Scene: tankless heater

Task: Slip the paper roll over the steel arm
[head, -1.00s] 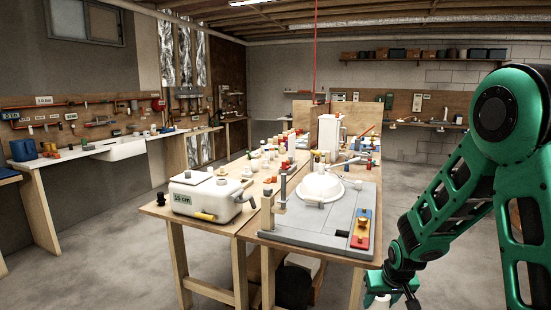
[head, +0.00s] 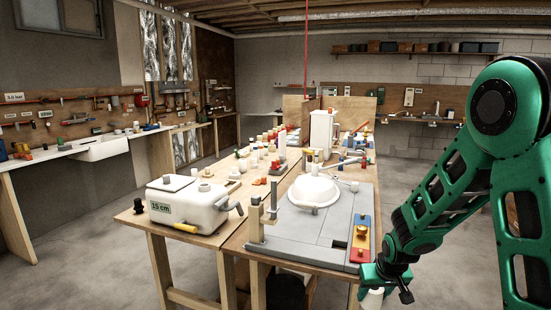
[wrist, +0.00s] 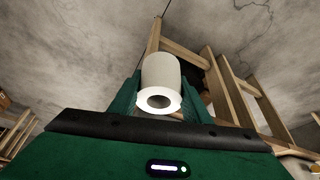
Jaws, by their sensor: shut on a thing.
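The white paper roll (wrist: 161,72) is held between the green fingers of my gripper (wrist: 160,98) in the wrist view. The dark round hole in its near end faces the camera. In the head view my gripper (head: 382,280) is low at the right, beside the workbench's front right corner. Part of the white roll (head: 372,299) shows below it, cut by the lower frame edge. I cannot pick out the steel arm with certainty among the small fittings on the bench.
The wooden workbench (head: 238,236) carries a white tank (head: 195,205), a grey board (head: 300,240) with a white bowl (head: 314,191), an upright post (head: 255,222) and a coloured strip (head: 361,240). A white sink (head: 103,148) stands left. Open floor surrounds the bench.

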